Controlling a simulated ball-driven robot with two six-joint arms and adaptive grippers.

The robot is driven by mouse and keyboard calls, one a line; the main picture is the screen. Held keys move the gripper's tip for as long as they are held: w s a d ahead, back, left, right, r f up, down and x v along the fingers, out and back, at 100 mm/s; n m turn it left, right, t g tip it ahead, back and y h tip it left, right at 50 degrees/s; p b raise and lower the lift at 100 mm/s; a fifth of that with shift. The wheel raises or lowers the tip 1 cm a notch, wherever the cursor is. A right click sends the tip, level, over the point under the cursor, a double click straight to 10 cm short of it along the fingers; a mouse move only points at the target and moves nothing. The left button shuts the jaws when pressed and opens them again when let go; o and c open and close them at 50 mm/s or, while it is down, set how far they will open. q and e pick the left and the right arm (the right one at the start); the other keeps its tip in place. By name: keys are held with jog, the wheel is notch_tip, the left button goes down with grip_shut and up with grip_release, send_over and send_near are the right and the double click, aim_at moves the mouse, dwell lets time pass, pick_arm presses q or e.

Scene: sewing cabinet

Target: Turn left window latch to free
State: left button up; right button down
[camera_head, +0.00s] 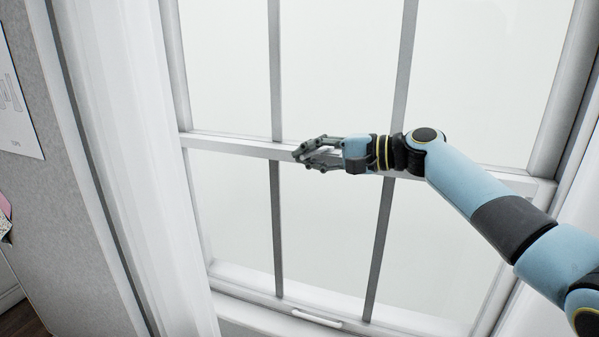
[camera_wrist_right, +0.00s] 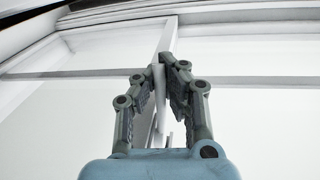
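The window's white horizontal middle rail (camera_head: 237,147) crosses the head view. My right gripper (camera_head: 299,154) is at this rail, left of the window's centre, with its fingertips drawn close together. In the right wrist view my right gripper (camera_wrist_right: 159,68) has its fingers bent inward around a thin white upright piece, which looks like the left window latch (camera_wrist_right: 158,88). The fingertips appear to touch it on both sides. The fingers hide most of the latch in the head view, so its turn angle is hard to tell. My left gripper is not in view.
A white curtain (camera_head: 135,160) hangs left of the window. Vertical bars (camera_head: 275,70) divide the panes. A white handle (camera_head: 316,318) is on the bottom rail. A paper sheet (camera_head: 15,95) is on the grey wall. The space left of my right gripper is clear.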

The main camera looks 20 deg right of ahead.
jog(key=shift+s+d+f, duration=0.1)
jog(key=shift+f, duration=0.2)
jog(key=shift+r, duration=0.1)
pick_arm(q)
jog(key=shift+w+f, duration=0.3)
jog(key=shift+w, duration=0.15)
